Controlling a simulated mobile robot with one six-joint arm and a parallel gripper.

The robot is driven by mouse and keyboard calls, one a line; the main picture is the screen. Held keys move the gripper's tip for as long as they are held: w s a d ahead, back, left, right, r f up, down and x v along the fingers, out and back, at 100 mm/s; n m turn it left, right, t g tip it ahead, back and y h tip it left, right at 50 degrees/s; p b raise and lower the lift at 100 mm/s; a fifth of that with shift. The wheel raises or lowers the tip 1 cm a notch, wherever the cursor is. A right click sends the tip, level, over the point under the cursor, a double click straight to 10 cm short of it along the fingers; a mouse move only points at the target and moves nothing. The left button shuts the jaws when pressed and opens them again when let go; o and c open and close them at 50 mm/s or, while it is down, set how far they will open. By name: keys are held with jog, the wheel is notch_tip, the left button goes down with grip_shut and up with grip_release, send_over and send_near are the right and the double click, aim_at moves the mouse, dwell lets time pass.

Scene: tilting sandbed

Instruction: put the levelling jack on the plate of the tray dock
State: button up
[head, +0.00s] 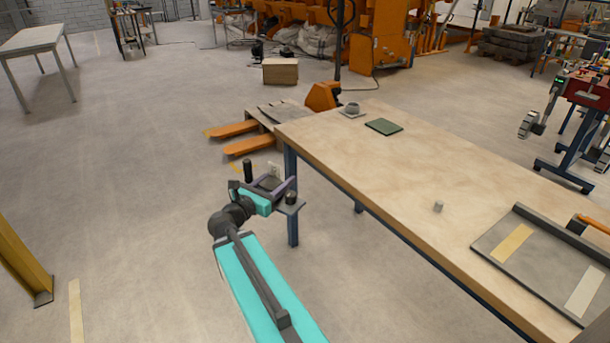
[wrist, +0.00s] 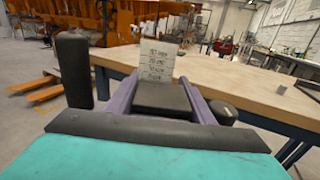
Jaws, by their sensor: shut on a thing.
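My gripper (head: 273,182), with purple fingers, is held out left of the workbench near its front edge. In the wrist view my gripper (wrist: 162,82) is shut on a small white card (wrist: 157,60) with several lines of lettering, upright at the fingertips; a dark block sits between the fingers. I cannot pick out the levelling jack for certain. A small grey upright piece (head: 438,207) stands on the bench, apart from my gripper. The flat grey tray (head: 497,238) at the bench's right end has a yellow and a white strip; I cannot tell whether it is the tray dock.
The wooden bench (head: 370,165) has much clear top. A green pad (head: 384,127) and a rounded grey thing on a small plate (head: 352,110) lie at its far end. An orange pallet truck (head: 235,130) stands beyond. Floor to the left is open, with a yellow post (head: 22,260) nearby.

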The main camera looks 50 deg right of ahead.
jog(key=w+a+f+n+t+y, duration=0.1)
jog(key=w+a+n+t, duration=0.1)
jog(key=a, duration=1.1)
jog(key=w+a+f+n+t+y, duration=0.1)
jog(key=w+a, duration=0.4)
jog(key=a, duration=0.9)
jog(key=w+a+f+n+t+y, duration=0.1)
jog(key=w+a+n+t, duration=0.2)
jog(key=a, duration=1.1)
jog(key=t, duration=0.2)
jog(key=shift+w+a+f+t, duration=0.2)
jog(key=shift+a+f+t, duration=0.05)
jog(key=shift+f+t, duration=0.05)
jog(key=shift+s, duration=0.1)
